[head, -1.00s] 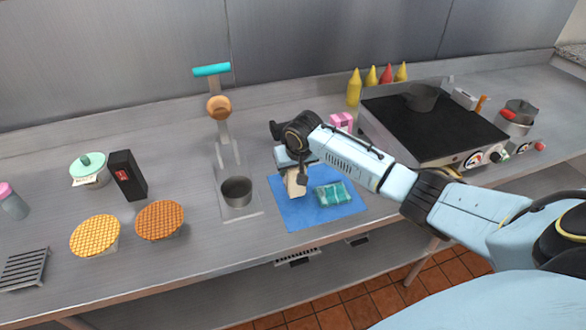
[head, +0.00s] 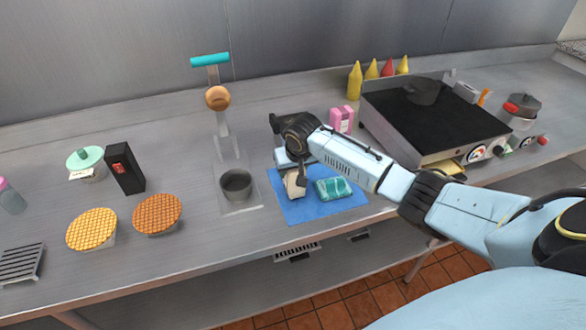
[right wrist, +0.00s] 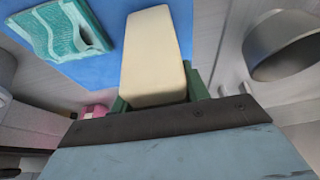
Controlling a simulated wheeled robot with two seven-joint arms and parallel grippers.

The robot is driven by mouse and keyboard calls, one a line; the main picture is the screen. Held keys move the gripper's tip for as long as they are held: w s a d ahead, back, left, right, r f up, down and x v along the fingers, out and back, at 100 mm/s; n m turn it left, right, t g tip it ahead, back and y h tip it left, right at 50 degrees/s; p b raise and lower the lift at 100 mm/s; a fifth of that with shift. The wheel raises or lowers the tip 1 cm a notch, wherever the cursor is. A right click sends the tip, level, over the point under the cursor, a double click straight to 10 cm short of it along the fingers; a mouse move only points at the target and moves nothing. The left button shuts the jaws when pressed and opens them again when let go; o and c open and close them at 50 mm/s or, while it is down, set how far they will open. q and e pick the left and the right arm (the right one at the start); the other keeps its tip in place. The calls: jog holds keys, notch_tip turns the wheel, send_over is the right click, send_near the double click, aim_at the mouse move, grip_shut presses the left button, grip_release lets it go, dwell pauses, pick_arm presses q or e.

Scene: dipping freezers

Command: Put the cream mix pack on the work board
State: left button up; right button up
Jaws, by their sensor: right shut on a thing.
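The cream mix pack (head: 295,187) is a cream-coloured block. My right gripper (head: 296,174) is shut on it over the left part of the blue work board (head: 300,214). In the right wrist view the pack (right wrist: 155,55) sticks out from between the green fingers of the gripper (right wrist: 158,94), with the blue board (right wrist: 100,68) behind it. I cannot tell whether the pack touches the board. My left gripper is not in view.
A teal pack (head: 333,189) lies on the board just right of the cream pack. A dark metal cup (head: 236,185) stands left of the board. A pink carton (head: 341,119) stands behind, near the griddle (head: 430,118). The board's front strip is bare.

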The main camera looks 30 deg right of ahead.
jog(key=shift+f, duration=0.25)
jog(key=o, duration=1.3)
jog(key=shift+c, duration=0.2)
jog(key=shift+r+p, duration=1.45)
jog(key=shift+p, duration=0.1)
notch_tip(320, 180, up, 5)
jog(key=p, duration=0.5)
jog(key=shift+f, duration=0.2)
jog(key=shift+f, duration=0.1)
